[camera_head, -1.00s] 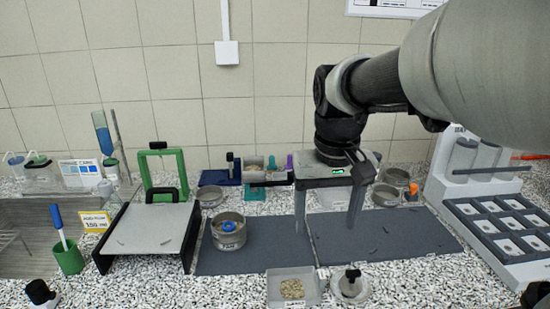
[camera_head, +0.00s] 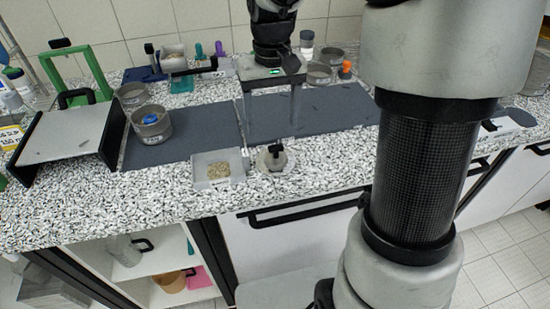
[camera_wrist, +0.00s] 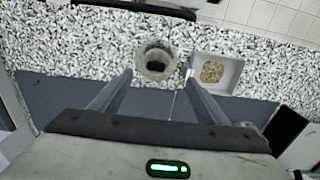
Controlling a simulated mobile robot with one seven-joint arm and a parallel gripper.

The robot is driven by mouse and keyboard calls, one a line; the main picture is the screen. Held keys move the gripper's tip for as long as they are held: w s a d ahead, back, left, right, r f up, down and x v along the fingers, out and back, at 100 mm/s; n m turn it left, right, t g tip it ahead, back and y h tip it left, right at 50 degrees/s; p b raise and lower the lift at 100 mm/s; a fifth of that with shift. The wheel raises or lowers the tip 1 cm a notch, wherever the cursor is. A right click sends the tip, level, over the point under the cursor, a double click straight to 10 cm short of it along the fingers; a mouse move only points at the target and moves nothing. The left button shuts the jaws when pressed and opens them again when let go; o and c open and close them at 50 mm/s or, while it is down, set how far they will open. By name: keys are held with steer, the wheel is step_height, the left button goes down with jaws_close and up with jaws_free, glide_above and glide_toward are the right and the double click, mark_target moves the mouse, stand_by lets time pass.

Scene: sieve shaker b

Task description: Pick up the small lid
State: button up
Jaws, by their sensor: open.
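The small lid (camera_head: 275,161) looks like a round, grey metal piece with a black knob on top. It lies on the speckled counter, just in front of the dark grey mat. My gripper (camera_head: 270,128) points downward with its fingers apart and nothing between them. In the head view the gripper is above the mat, behind the lid. In the wrist view the lid (camera_wrist: 156,61) lies just beyond and between the fingertips (camera_wrist: 157,78), apart from them. Its black knob is in plain sight.
A pale tray of grains (camera_head: 205,182) stands close to the left of the lid. A metal sieve with a blue piece (camera_head: 152,132) and a sloped white board (camera_head: 70,137) are further left. Clear counter lies in front. Cups and small bottles stand behind my gripper.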

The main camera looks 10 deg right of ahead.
mark_target(276, 146)
step_height(276, 146, down, 5)
steer(key=shift+f+b, duration=0.15)
steer(key=shift+b, duration=0.2)
steer(key=shift+d+f+b, duration=0.2)
steer(key=shift+f+b, duration=0.05)
steer(key=shift+f, duration=1.1)
steer(key=shift+d+f+b, duration=0.2)
steer(key=shift+f+b, duration=0.05)
steer(key=shift+f, duration=1.1)
steer(key=shift+c, duration=0.2)
steer(key=shift+r, duration=0.1)
steer(key=c, duration=1.2)
